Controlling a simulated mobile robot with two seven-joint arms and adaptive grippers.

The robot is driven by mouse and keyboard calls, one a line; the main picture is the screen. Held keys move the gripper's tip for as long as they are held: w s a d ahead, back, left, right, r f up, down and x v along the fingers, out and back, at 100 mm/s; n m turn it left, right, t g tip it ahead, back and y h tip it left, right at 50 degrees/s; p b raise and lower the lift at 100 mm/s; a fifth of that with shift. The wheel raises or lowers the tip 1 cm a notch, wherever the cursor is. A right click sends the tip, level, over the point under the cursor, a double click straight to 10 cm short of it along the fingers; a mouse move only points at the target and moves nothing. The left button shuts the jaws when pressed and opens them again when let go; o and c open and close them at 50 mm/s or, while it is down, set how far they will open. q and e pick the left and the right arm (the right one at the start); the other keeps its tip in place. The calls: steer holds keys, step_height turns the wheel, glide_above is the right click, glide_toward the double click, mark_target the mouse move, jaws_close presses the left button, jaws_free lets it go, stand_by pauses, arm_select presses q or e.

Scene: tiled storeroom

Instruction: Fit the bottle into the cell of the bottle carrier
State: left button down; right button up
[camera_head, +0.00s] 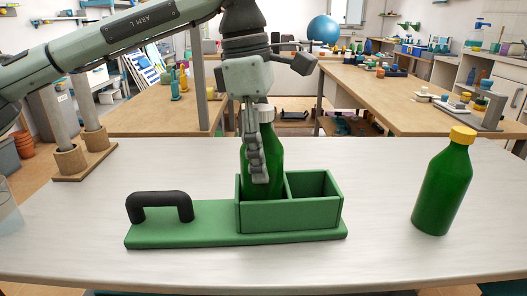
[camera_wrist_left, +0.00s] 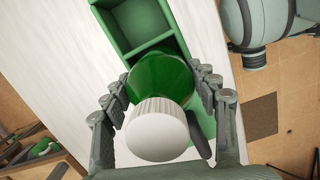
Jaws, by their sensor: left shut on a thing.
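A green bottle with a white cap (camera_head: 273,150) stands upright at the left cell of the green bottle carrier (camera_head: 290,215). Its lower part is hidden behind the carrier's front wall, so I cannot tell how deep it sits. My left gripper (camera_head: 258,172) is shut on this bottle from above. The left wrist view shows the white cap (camera_wrist_left: 157,128) between the fingers (camera_wrist_left: 160,100), with the carrier (camera_wrist_left: 133,25) beyond. The carrier's right cell is empty. A black handle (camera_head: 160,204) rises from the carrier's left end. My right gripper is not in view.
Another green bottle with a yellow cap (camera_head: 443,185) stands on the white table (camera_head: 380,255), right of the carrier. A wooden stand with two grey posts (camera_head: 84,160) is at the back left. A clear container (camera_head: 8,208) is at the left edge.

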mark_target(255, 107)
arm_select(q)
steer(key=shift+f, duration=0.35)
steer(key=shift+c, duration=2)
jaws_free()
steer(key=r, duration=0.4)
steer(key=a+r, duration=0.1)
steer(key=r, duration=0.7)
steer(key=shift+w+a, duration=0.2)
steer(key=shift+a, duration=0.2)
steer(key=shift+f, duration=0.1)
